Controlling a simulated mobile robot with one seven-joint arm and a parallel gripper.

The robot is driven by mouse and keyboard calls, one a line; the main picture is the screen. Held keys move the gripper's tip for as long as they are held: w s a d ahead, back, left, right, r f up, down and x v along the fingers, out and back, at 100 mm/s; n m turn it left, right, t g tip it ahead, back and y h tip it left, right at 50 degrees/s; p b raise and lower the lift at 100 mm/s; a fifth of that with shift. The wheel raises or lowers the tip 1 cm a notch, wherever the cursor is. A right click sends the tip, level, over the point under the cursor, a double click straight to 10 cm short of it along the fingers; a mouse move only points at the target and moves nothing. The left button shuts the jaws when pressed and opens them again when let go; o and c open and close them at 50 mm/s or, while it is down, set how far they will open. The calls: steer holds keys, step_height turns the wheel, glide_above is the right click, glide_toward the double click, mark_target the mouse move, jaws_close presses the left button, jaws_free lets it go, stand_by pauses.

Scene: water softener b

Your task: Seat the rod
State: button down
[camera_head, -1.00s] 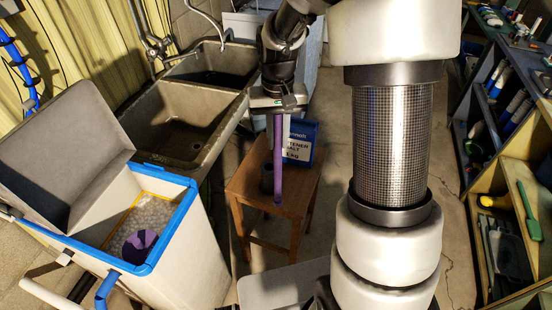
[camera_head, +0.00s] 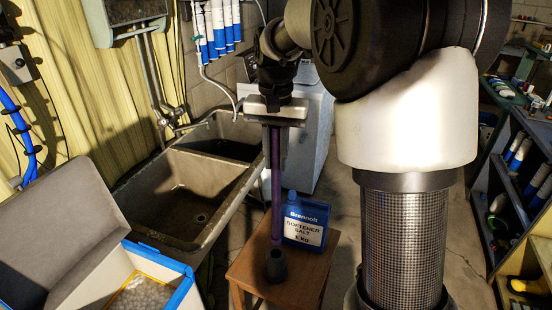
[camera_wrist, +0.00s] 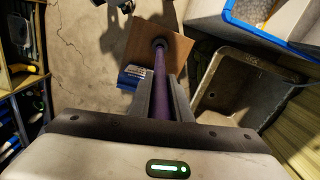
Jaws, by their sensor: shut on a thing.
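The purple rod (camera_head: 276,185) hangs upright from my gripper (camera_head: 276,120), which is shut on its upper part. In the wrist view my gripper's fingers (camera_wrist: 161,85) lie on both sides of the rod (camera_wrist: 161,65). A small dark cup-like holder (camera_head: 276,268) stands on the wooden stool (camera_head: 249,272). The rod's lower end meets the holder's top rim in the head view. In the wrist view the rod points down at the round holder (camera_wrist: 160,42). I cannot tell whether its tip is inside the opening; the tip is hidden there.
A blue salt container (camera_head: 305,225) stands on the stool behind and right of the holder. A stone double sink (camera_head: 180,195) is at left. The open softener tank (camera_head: 160,262) with white salt is at lower left. Shelves (camera_head: 520,190) line the right.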

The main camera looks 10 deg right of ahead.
steer(key=shift+r, duration=0.1)
steer(key=b, duration=0.3)
glide_toward(276, 205)
steer(key=shift+w+d, duration=0.15)
steer(key=shift+w, duration=0.35)
steer(key=shift+p, duration=0.35)
stand_by(0.3)
steer(key=shift+f+b, duration=3.4)
steer(key=shift+f, duration=2.15)
steer(key=c, duration=1.5)
jaws_free()
steer(key=shift+c, duration=0.2)
